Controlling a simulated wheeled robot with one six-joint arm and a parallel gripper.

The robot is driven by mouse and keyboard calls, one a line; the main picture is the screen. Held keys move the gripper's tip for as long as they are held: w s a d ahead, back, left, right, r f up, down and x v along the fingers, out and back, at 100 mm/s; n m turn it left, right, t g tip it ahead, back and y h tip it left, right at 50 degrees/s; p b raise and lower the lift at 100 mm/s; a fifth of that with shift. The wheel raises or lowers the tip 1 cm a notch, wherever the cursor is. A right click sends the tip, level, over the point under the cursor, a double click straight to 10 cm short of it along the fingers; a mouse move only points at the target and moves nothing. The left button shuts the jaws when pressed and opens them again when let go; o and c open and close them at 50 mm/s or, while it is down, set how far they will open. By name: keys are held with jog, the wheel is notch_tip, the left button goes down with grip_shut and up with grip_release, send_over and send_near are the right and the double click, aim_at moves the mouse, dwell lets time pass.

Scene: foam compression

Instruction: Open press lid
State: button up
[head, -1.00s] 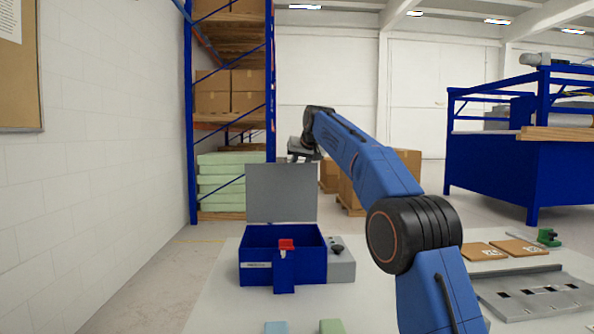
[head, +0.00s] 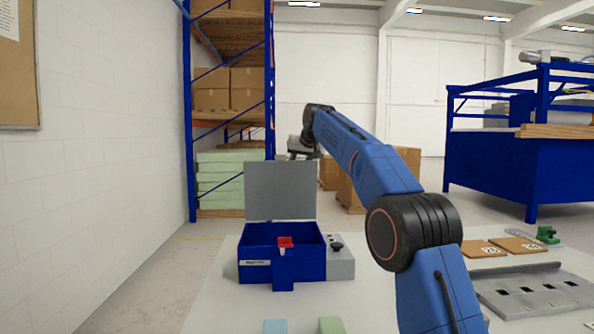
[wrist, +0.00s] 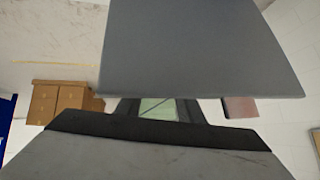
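The blue press box (head: 258,271) stands on the pale table with its grey lid (head: 280,190) upright at the back, so the box is open. A small red piece (head: 285,242) shows at the box's inner front. My gripper (head: 300,150) is high above the box, beside the lid's top right corner. In the wrist view, the lid (wrist: 200,48) fills the upper middle as a large grey panel beyond my gripper (wrist: 158,108). Its two dark fingers stand apart with a gap between them, and nothing shows held. Whether the fingers touch the lid cannot be told.
A grey control block (head: 340,264) with a black knob adjoins the box's right side. Blue (head: 275,326) and green (head: 331,325) blocks lie at the front edge. Brown plates (head: 483,249) and a grey slotted fixture (head: 530,290) occupy the right.

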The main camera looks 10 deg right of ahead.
jog(key=v, duration=1.7)
